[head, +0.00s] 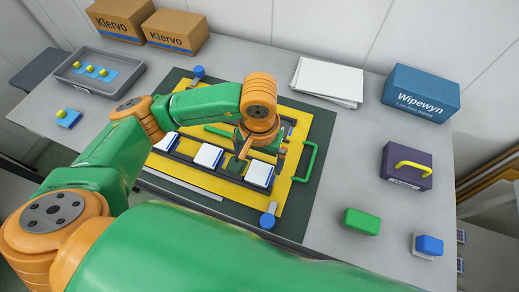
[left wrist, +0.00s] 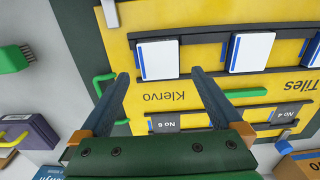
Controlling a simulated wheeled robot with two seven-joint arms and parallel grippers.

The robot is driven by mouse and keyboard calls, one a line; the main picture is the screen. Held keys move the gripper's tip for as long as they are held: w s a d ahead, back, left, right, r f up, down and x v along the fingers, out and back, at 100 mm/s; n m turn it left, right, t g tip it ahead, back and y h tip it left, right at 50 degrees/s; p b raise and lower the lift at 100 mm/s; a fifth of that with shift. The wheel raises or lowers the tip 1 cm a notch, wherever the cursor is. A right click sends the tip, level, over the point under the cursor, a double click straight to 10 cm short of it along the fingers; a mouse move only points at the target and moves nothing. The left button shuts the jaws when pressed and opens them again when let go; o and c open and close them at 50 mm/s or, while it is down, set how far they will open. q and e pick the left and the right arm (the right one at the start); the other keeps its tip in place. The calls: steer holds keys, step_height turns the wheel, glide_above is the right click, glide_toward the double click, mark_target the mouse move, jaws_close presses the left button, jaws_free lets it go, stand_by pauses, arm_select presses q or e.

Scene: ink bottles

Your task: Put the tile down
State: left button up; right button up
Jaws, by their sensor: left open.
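White tiles with blue edges sit in the near dark rack of the yellow board; one tile (head: 207,156) is left of my left gripper (head: 241,162), another (head: 259,174) just right of it. In the left wrist view two of these tiles (left wrist: 157,59) (left wrist: 249,52) show beyond the fingertips. My left gripper (left wrist: 160,82) is open, with nothing between its fingers, above the bare yellow board (left wrist: 190,90) marked "Klervo". The far rack shows grey labels "No 6" (left wrist: 165,123) and "No 4" (left wrist: 288,113); my gripper partly hides this rack. My right gripper is not in view.
A grey tray (head: 73,80) stands at the left. Cartons (head: 175,32), papers (head: 328,80) and the blue Wipewyn box (head: 420,93) stand at the back. Green handles (head: 308,160) edge the board.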

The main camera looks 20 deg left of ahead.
mark_target(259, 171)
arm_select(q)
step_height(259, 171, up, 8)
steer(key=shift+b, duration=0.4)
